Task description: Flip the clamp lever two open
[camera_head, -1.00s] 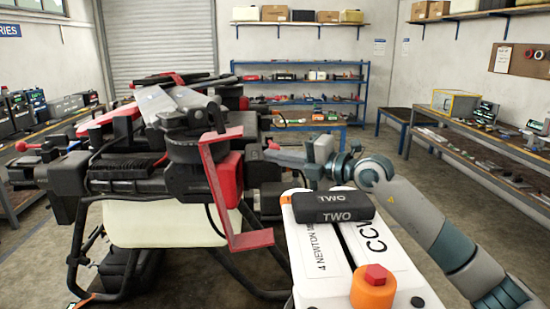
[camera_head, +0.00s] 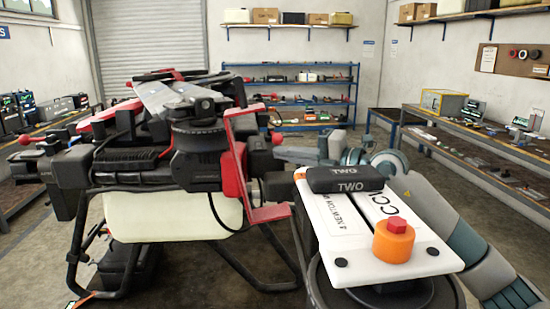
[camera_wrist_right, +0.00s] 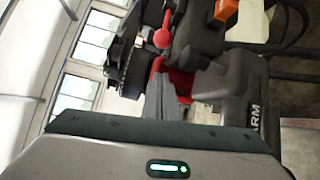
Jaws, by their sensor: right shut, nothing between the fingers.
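A red ball-ended lever (camera_wrist_right: 162,38) shows in the right wrist view, with a red part below it beside dark drone arm parts. The red ball also shows in the head view (camera_head: 277,138), at the right side of the drone (camera_head: 160,150). I cannot read a number on this lever. My right gripper (camera_head: 287,152) is shut and empty, close to the ball in the head view. In the right wrist view its grey fingers (camera_wrist_right: 163,98) point at the red part; I cannot tell whether they touch. A black block (camera_head: 345,180) marked TWO stands in front. My left gripper is out of view.
A white panel (camera_head: 350,238) with an orange, red-topped knob (camera_head: 393,240) stands in front of my right arm. A red bracket (camera_head: 240,155) juts from the drone near the gripper.

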